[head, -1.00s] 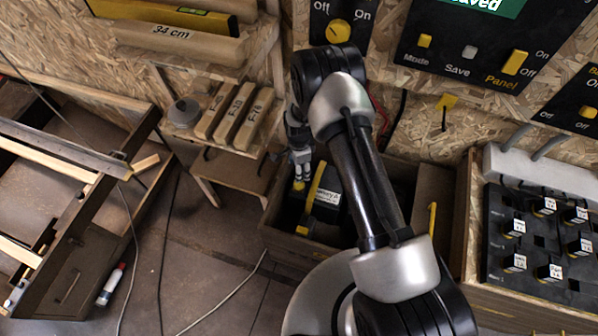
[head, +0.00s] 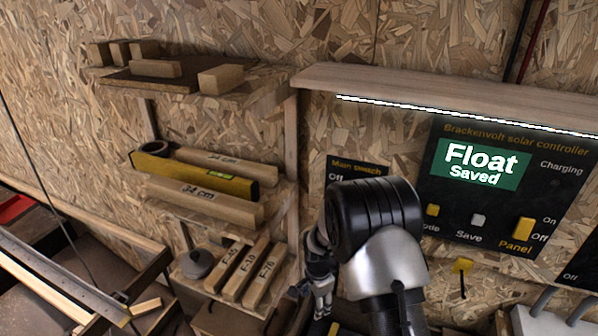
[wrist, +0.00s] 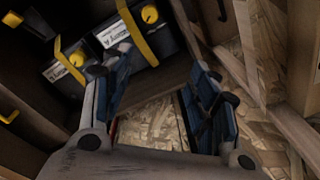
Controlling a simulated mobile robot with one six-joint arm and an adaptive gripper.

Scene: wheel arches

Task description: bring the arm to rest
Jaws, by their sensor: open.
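My arm rises from the bottom of the head view and bends over at a black elbow-like joint in front of the wall panel. My gripper (head: 322,303) hangs below that joint, pointing down, just right of the small shelf with labelled blocks. In the wrist view my gripper (wrist: 160,105) has its two blue-padded fingers spread apart with nothing between them. Beyond the fingers, two dark batteries (wrist: 72,65) with yellow straps and yellow knobs lie in a wooden box.
The solar controller (head: 480,190) reads "Float Saved" to the right of my arm. The main switch panel (head: 350,167) is partly hidden behind my arm. Shelves on the left hold a yellow level (head: 195,172), wooden bars and labelled blocks (head: 245,270). A wooden ledge (head: 440,95) runs above the controller.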

